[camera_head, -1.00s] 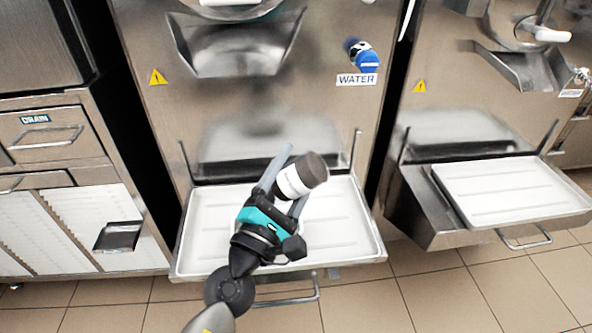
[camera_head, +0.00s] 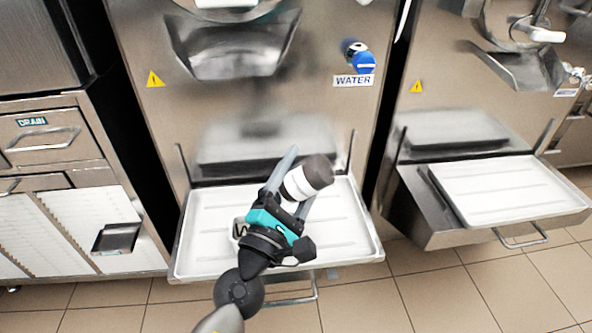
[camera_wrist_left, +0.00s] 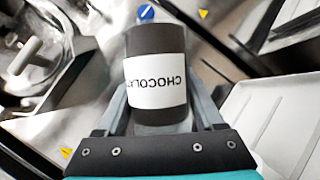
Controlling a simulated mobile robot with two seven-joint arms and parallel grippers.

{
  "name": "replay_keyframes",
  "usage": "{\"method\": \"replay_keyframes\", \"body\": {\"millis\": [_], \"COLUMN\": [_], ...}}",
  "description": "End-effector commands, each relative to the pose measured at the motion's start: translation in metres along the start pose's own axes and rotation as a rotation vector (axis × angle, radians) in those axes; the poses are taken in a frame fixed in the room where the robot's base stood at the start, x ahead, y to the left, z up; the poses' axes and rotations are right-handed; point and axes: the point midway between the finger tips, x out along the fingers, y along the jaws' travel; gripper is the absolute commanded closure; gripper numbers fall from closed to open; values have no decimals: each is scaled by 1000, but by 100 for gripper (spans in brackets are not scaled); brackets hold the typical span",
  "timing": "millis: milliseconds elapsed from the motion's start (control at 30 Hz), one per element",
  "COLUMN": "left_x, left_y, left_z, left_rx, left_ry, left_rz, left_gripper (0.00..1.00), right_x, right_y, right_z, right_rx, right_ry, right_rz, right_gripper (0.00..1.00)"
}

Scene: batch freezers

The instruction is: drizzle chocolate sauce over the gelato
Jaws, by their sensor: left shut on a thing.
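My left gripper (camera_head: 294,184) is shut on the chocolate sauce bottle (camera_head: 318,172), a dark brown cylinder with a white band, above the white tray (camera_head: 350,228) of the middle machine. The bottle is tilted, its dark end toward the upper right. In the left wrist view the bottle (camera_wrist_left: 155,48) sits between the fingers, its CHOCOLATE label upside down. A small thing with a white label showing a "W" (camera_head: 239,229) is on the tray, mostly hidden behind my gripper. I cannot make out any gelato. My right gripper is not in view.
The middle machine has a steel chute (camera_head: 235,50) above the tray and a blue water tap (camera_head: 360,55). Another machine with a white tray (camera_head: 510,190) stands right. A drawer cabinet (camera_head: 60,140) stands left. Most of the middle tray is bare.

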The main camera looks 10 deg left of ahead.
Motion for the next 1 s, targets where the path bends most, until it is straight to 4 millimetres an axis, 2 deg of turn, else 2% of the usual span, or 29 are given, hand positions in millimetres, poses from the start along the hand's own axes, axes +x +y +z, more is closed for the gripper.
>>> {"method": "replay_keyframes", "body": {"millis": [1000], "left_x": [19], "left_y": [-21], "left_z": [22], "left_rx": [-1], "left_ry": [-2], "left_rz": [3], "left_gripper": [97], "right_x": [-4], "right_y": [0], "right_z": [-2], "right_rx": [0], "right_ry": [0], "right_rz": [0], "right_gripper": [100]}}
